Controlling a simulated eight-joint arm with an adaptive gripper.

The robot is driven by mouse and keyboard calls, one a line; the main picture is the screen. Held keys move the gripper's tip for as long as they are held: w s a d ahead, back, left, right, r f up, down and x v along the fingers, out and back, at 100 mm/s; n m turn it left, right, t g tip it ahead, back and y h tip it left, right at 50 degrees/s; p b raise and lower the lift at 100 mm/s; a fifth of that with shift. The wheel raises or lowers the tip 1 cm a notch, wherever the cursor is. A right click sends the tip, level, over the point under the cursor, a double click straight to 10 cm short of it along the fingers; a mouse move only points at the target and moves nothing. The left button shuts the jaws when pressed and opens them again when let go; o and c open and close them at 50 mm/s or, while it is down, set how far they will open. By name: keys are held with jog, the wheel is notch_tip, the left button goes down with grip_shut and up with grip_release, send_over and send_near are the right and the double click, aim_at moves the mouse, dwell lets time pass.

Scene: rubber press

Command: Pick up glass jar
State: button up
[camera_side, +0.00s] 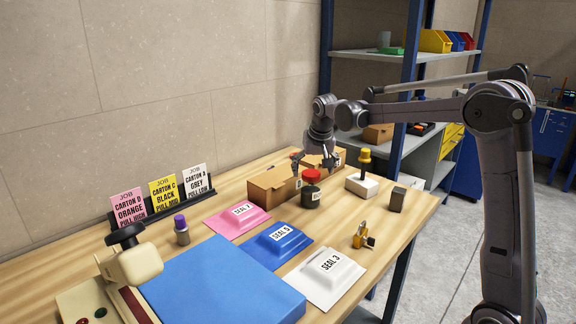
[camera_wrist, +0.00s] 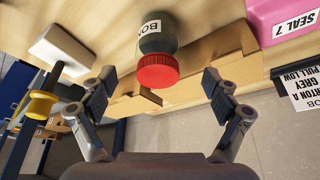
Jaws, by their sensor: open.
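The glass jar (camera_side: 311,199) stands upright on the wooden table, dark-bodied with a red lid. It also shows in the wrist view (camera_wrist: 156,32), with a partly cut-off white label and its red lid (camera_wrist: 157,71) toward my gripper. My gripper (camera_side: 317,162) is open and empty, a little above the jar in the side view. In the wrist view the fingers (camera_wrist: 160,80) are spread, one to each side of the lid. I see no contact with the jar.
Cardboard boxes (camera_side: 271,190) stand close behind the jar. A white block with a yellow-topped post (camera_side: 362,186) and a dark grey block (camera_side: 397,200) are to its right. Pink (camera_side: 235,221), blue (camera_side: 276,246) and white (camera_side: 324,279) seal pads lie in front and left.

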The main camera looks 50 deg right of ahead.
aim_at(311, 190)
jog(key=x, duration=0.9)
jog(key=shift+d+f, duration=0.1)
jog(key=shift+f, duration=0.3)
jog(key=c, duration=1.6)
